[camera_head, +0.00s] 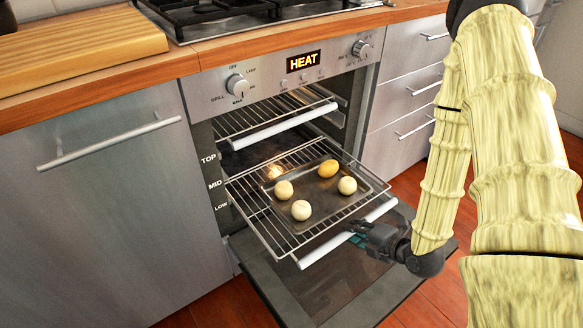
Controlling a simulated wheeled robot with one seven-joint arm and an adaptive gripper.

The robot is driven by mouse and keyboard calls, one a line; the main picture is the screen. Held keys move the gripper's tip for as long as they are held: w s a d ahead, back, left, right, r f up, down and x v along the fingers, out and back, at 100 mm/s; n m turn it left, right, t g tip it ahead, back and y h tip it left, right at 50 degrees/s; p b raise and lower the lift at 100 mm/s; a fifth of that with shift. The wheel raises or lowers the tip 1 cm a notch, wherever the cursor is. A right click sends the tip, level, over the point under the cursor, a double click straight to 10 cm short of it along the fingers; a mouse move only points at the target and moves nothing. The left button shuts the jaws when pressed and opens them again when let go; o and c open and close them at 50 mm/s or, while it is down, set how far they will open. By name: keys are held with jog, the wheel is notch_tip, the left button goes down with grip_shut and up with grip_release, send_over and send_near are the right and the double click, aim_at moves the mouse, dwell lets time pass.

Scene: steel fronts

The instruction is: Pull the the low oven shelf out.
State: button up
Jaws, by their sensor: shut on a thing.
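The lower of the two visible oven shelves (250,207) is a wire rack that stands well out of the oven over the open door. I cannot tell for sure which marked level it runs in. A metal tray (325,205) with several round buns (301,210) rests on it. The shelf has a white front bar (325,247). My gripper (357,233) is shut on this bar, right of its middle. My gripper hides part of the bar.
The oven door (340,290) lies folded down below the shelf. An upper shelf (275,114) with a white bar sits above, out a little. Labels TOP, MID and LOW (221,206) mark the left frame. Drawers with handles stand right, a cabinet (115,205) left.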

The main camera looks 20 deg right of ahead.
jog(key=shift+s+d+p, duration=0.25)
jog(key=shift+s+d, duration=0.25)
jog(key=shift+s, duration=0.9)
jog(key=shift+s+d+p, duration=0.2)
jog(key=shift+s+d, duration=0.35)
jog(key=shift+s, duration=0.9)
jog(key=shift+s+d+p, duration=0.25)
jog(key=shift+s+d, duration=0.25)
jog(key=shift+s, duration=0.9)
jog(key=o, duration=0.9)
jog(key=shift+s+d+p, duration=0.35)
jog(key=shift+s, duration=0.6)
jog(key=shift+s+d+p, duration=0.3)
jog(key=shift+s, duration=0.6)
jog(key=shift+s+d+p, duration=0.35)
jog(key=shift+s, duration=0.6)
